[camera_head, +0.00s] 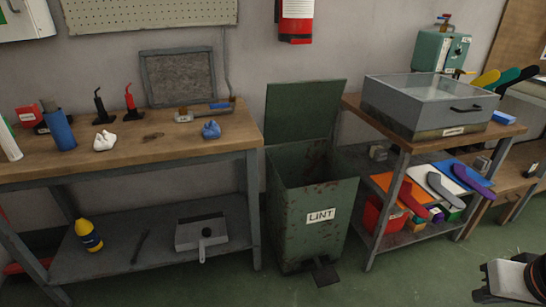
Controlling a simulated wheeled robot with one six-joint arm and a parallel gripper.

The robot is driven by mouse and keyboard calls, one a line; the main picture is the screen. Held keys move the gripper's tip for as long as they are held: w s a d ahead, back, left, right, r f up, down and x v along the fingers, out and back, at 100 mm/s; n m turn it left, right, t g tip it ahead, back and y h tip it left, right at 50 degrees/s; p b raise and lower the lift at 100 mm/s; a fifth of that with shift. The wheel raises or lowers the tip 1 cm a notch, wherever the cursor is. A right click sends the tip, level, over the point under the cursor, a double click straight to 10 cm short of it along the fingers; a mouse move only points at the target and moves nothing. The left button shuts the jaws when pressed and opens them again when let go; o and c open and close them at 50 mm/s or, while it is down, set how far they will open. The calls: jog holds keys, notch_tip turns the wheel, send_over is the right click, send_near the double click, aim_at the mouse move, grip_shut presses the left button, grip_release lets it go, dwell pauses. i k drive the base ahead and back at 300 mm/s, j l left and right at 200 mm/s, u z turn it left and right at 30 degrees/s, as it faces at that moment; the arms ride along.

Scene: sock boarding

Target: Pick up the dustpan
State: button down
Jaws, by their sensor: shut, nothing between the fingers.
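The dustpan (201,233) is grey, with a short handle pointing toward the front. It lies on the lower shelf (120,255) of the left workbench, right of the middle. My gripper (489,289) is partly in view at the bottom right corner, cut off by the picture edge. It is shut and empty, far to the right of the dustpan and apart from it.
A yellow bottle (88,236) and a dark thin tool (140,247) share the shelf. The bench top (190,143) overhangs it. A green lint bin (312,225) with an open lid stands just right of the bench. The right bench (400,145) holds a grey box. Green floor is clear in front.

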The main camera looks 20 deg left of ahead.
aim_at(189, 235)
jog(key=u, duration=1.45)
jog(key=z, duration=0.85)
jog(key=i+j+u, duration=0.1)
jog(key=j+u, duration=0.25)
jog(key=i+j+u, duration=0.15)
jog(key=j+u, duration=0.2)
jog(key=i+j+u, duration=0.2)
jog(key=j+u, duration=0.15)
jog(key=j, duration=0.15)
